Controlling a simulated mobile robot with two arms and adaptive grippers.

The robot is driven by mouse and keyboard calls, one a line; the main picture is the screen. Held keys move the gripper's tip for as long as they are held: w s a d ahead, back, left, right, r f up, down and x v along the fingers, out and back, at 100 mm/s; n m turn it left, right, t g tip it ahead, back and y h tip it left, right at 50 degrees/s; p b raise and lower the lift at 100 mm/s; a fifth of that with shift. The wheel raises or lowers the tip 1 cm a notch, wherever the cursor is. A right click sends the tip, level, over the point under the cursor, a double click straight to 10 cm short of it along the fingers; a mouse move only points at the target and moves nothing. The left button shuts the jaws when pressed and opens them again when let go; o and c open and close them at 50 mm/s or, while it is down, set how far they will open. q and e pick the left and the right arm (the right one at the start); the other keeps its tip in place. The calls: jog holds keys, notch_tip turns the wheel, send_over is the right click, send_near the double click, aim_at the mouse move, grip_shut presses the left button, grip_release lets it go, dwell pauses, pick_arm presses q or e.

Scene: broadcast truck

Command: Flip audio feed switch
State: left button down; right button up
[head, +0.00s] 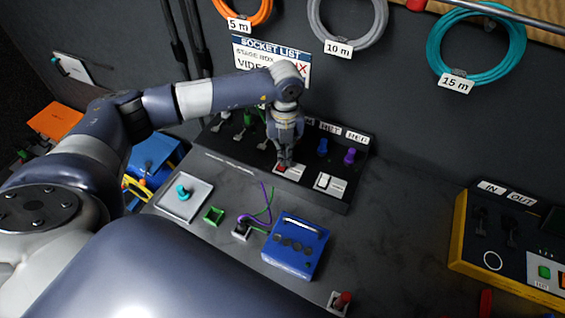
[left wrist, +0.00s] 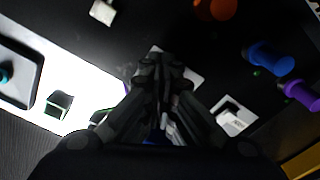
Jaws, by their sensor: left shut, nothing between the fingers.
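My left gripper (head: 284,160) is shut and points down over the sloped black panel (head: 225,147) at the back of the bench. Its tips are at a small white plate with a red part (head: 281,168); whether they touch it I cannot tell. In the left wrist view the shut fingers (left wrist: 162,118) cover much of this pale plate (left wrist: 192,76). To its right is a white rocker switch on a labelled plate (head: 324,182), also in the left wrist view (left wrist: 232,117). The labels are too small to read, so I cannot tell which is the audio feed switch.
Blue (head: 323,146) and purple (head: 349,156) plugs stand on the panel's right. On the bench are a blue box (head: 295,246), a teal-knob plate (head: 184,197) and a red switch (head: 341,301). A yellow-edged console (head: 459,245) is at right. Bare bench lies between.

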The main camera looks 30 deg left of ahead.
pick_arm(q)
jog(key=shift+f, duration=0.3)
jog(key=shift+r, duration=0.1)
jog(key=shift+r+p, duration=2.15)
jog(key=shift+r, duration=1.35)
jog(key=shift+f, duration=0.1)
